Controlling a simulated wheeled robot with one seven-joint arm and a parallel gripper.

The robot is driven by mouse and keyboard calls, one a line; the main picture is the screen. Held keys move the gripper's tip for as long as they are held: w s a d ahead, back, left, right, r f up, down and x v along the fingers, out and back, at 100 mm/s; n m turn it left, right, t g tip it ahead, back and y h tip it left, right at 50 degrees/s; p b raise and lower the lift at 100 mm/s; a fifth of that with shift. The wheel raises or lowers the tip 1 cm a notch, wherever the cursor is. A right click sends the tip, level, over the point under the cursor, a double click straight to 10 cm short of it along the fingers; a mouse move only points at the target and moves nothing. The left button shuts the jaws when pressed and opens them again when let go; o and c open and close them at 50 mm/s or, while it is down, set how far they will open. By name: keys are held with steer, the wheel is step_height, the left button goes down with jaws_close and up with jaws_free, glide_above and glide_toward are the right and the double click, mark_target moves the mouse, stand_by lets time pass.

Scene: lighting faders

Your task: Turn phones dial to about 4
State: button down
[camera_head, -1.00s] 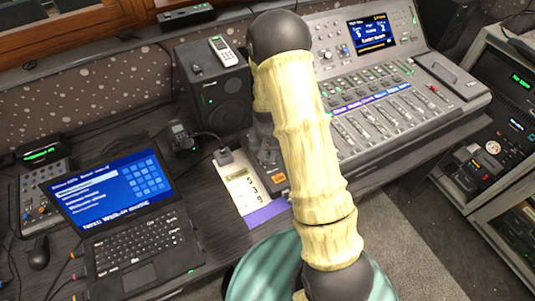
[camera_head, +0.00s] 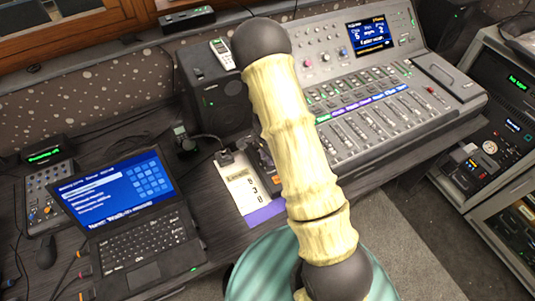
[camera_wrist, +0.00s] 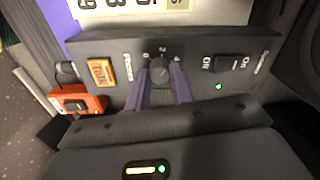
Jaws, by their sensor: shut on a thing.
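The phones dial (camera_wrist: 160,72) is a small dark round knob on a dark grey control box (camera_wrist: 205,55) in the wrist view. Number marks, including a 2 and a 4, stand around its upper side. The word Phones is printed to its left. My gripper (camera_wrist: 161,88) has its two purple fingers on either side of the knob and is shut on it. The knob's exact pointer direction is hard to read. In the head view my arm hides the gripper and the dial; part of the box (camera_head: 265,160) shows beside the arm.
An orange Talk button (camera_wrist: 101,72) is left of the dial, an On/Off switch (camera_wrist: 232,62) and lit green light right of it. An orange device (camera_wrist: 75,102) sits at left. The laptop (camera_head: 130,215), speaker (camera_head: 213,90) and mixing console (camera_head: 375,100) surround the box.

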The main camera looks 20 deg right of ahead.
steer(key=m+p, duration=0.2)
steer(key=m, duration=0.3)
steer(key=shift+m, duration=0.3)
steer(key=shift+w, duration=0.1)
steer(key=c, duration=1.2)
jaws_free()
steer(key=shift+r, duration=0.15)
